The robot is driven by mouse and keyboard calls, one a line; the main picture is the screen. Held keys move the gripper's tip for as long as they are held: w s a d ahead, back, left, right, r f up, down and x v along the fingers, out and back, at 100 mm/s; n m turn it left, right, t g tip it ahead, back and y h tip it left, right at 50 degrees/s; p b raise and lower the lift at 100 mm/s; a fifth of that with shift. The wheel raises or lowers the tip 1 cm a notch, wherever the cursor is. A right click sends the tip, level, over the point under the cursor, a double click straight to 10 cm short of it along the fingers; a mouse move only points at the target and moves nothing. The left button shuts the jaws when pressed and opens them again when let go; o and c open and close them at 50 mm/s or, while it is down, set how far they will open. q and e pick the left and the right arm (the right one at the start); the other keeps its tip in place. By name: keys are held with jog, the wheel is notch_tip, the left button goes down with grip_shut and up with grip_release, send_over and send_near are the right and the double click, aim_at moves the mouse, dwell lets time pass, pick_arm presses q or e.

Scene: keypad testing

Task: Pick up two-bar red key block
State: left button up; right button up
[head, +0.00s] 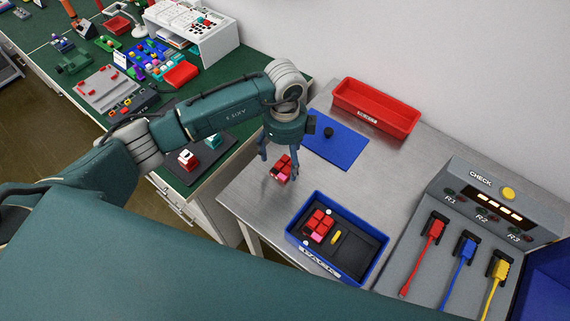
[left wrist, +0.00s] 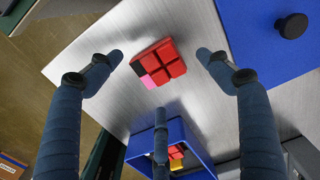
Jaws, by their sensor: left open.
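A red key block (head: 281,170) with a pink key and a black part is at the left part of the metal table. It also shows in the left wrist view (left wrist: 160,62). I cannot make out bar marks on it. My left gripper (head: 277,163) is over it, fingers pointing down. In the left wrist view the fingers of my left gripper (left wrist: 159,57) are spread on both sides of the block, with gaps on each side. A second red block with a pink key (head: 319,225) sits in the blue tray (head: 300,247). My right gripper is not in view.
A blue mat (head: 340,146) with a black knob (head: 328,132) lies behind the block. A red bin (head: 377,108) stands at the wall. A grey check panel (head: 470,225) with red, blue and yellow cables is on the right. A cluttered green bench (head: 225,150) is on the left.

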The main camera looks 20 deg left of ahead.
aim_at(284, 165)
pick_arm(q)
notch_tip(284, 165, down, 2)
jog(key=shift+s+a+f+p, duration=0.15)
jog(key=shift+p, duration=0.2)
jog(key=shift+f, duration=0.35)
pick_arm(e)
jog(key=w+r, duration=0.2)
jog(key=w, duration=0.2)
pick_arm(q)
jog(key=shift+f, duration=0.15)
jog(key=c, duration=1.3)
jog(key=shift+c, duration=0.3)
jog(key=shift+r, duration=0.25)
notch_tip(284, 165, up, 20)
jog(key=b, duration=0.4)
jog(key=shift+f, duration=0.2)
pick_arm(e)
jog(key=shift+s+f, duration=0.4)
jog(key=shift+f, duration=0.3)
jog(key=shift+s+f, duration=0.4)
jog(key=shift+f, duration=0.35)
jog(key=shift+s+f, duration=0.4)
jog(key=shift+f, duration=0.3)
